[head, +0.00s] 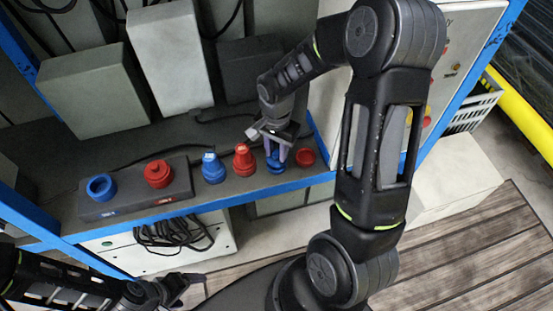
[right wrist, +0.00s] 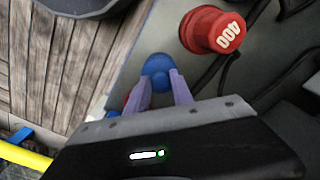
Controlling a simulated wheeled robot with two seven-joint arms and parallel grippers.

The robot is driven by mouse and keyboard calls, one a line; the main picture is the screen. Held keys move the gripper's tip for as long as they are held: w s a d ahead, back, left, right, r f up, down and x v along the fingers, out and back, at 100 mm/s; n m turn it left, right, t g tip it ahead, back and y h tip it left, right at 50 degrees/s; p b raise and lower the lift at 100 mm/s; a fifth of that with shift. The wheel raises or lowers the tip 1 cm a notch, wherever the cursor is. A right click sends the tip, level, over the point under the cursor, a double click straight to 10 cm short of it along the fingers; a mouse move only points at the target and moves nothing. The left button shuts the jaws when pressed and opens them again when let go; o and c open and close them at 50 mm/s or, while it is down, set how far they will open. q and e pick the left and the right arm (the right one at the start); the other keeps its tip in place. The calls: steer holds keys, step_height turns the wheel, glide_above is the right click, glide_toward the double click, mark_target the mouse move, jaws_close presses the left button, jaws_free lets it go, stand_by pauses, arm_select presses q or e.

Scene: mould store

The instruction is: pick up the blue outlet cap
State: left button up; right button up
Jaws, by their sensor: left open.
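A blue cap (head: 276,167) with a narrower top stands on the dark shelf, between a red cone-shaped piece and a red ring. My right gripper (head: 276,150) points down at it, with one pale finger on each side of its top. In the right wrist view, the blue cap (right wrist: 157,64) shows between and beyond the fingertips of my right gripper (right wrist: 160,82). Whether the fingers press on it cannot be told. My left gripper (head: 194,284) is open and empty, low in the head view, in front of the shelf.
A red cone-shaped piece (head: 243,161) stands close left of the cap, a labelled blue one (head: 212,169) further left. A red ring (head: 305,156) lies to the right. A dark block (head: 130,194) bears a blue ring (head: 101,188) and red piece (head: 158,174). Grey boxes stand behind.

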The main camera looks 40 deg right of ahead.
mark_target(277, 154)
jaws_close()
stand_by(0.3)
step_height(277, 154, up, 10)
steer(key=shift+p, duration=0.4)
stand_by(0.6)
